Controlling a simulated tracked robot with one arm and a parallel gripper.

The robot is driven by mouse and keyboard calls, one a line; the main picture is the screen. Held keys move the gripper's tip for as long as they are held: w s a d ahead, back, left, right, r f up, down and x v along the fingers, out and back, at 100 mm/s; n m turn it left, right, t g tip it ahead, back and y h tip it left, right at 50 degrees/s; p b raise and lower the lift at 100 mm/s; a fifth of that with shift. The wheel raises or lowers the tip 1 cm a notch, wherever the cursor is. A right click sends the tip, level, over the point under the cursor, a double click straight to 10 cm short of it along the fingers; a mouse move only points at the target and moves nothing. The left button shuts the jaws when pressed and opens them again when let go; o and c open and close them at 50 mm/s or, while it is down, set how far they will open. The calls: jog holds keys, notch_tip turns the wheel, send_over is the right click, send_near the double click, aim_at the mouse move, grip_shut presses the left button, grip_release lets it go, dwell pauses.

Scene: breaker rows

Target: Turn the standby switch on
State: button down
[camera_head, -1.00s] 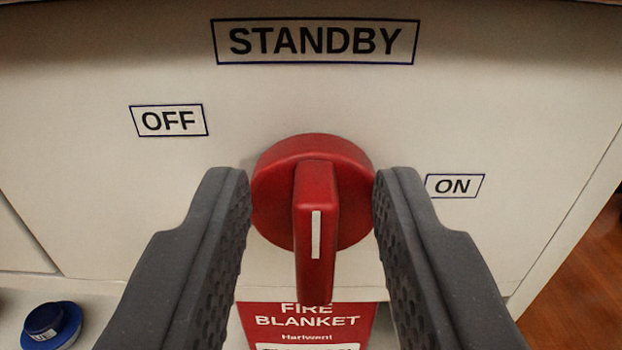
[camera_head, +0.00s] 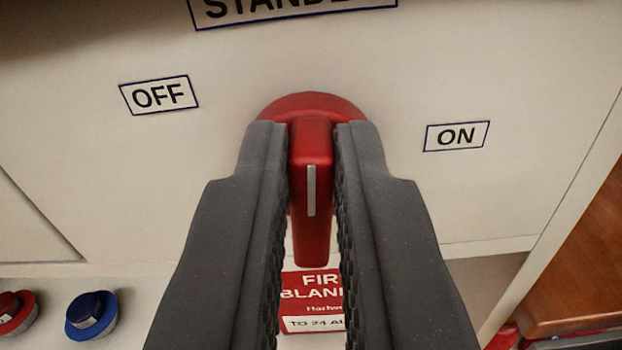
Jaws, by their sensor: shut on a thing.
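The standby switch (camera_head: 312,190) is a red rotary knob on a round red base, on a pale panel. Its grip bar points down in the picture, with a white line along it. The OFF label (camera_head: 159,95) is to its upper left and the ON label (camera_head: 456,136) to its right. The STANDBY label (camera_head: 293,8) is cut off at the top edge. My gripper (camera_head: 312,150) is shut on the switch's bar, one dark finger on each side. The fingers hide much of the round base.
Below the panel are a red fire blanket sign (camera_head: 312,284), partly hidden by my fingers, a blue button (camera_head: 91,314) and a red button (camera_head: 14,311) at lower left. A brown wooden surface (camera_head: 585,265) is at the right, past the panel's edge.

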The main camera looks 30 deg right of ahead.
jog(key=m, duration=0.1)
jog(key=m+p, duration=0.1)
jog(key=m, duration=0.3)
jog(key=shift+s+d, duration=0.1)
jog(key=shift+d, duration=0.15)
jog(key=shift+s+d+f+m+b, duration=0.2)
jog(key=shift+m+b, duration=0.75)
jog(key=shift+m, duration=1)
jog(key=shift+d+f+m+b, duration=0.1)
jog(key=shift+f+m+b, duration=0.25)
jog(key=shift+m+b, duration=1.05)
jog(key=shift+s+d+f+m+b, duration=0.2)
jog(key=shift+m+b, duration=0.25)
jog(key=shift+m, duration=2)
jog(key=shift+w+f, duration=0.1)
jog(key=c, duration=1.5)
grip_release()
jog(key=shift+a, duration=0.1)
jog(key=shift+p+v, duration=1.75)
jog(key=shift+v, duration=5.1)
